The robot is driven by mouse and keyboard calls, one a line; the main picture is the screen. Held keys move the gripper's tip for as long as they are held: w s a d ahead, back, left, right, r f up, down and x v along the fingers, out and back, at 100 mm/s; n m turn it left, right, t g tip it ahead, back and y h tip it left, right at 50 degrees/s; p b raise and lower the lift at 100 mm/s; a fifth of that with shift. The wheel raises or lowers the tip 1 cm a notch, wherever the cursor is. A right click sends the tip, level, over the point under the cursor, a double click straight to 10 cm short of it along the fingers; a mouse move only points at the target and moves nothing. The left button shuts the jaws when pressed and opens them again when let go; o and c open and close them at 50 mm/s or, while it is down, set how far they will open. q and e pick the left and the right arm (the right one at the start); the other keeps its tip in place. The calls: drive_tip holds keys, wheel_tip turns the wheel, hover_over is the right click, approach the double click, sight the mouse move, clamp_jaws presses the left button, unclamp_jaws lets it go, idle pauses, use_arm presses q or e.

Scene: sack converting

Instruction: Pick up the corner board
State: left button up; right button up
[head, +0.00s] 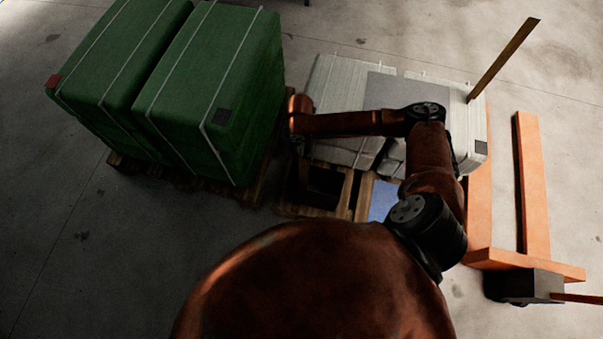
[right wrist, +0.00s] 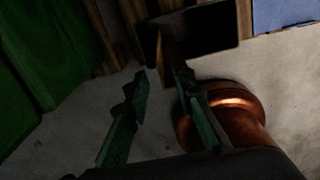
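A long, thin brown board that looks like a corner board (head: 505,58) rises at a slant at the right end of the pale sack stack in the head view. My right arm reaches across that stack, with its wrist down between the green and pale stacks. My right gripper (right wrist: 161,85) has its fingers apart in the right wrist view. A narrow brown upright piece (right wrist: 168,48) stands just beyond the fingertips; I cannot tell whether it is a corner board or pallet wood, or whether it touches a finger. My left gripper is not in view.
Green wrapped stacks (head: 215,95) stand on a wooden pallet at the left. Pale sacks (head: 335,85) with a grey sheet (head: 385,92) are at centre right. A blue panel (head: 383,200) lies near them. An orange pallet truck (head: 535,190) stands right. Concrete floor is clear at lower left.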

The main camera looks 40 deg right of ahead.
wheel_tip(320, 180, down, 4)
drive_tip(key=shift+f+b, duration=0.1)
drive_tip(key=shift+b, duration=0.45)
drive_tip(key=shift+s+a, duration=0.1)
clamp_jaws()
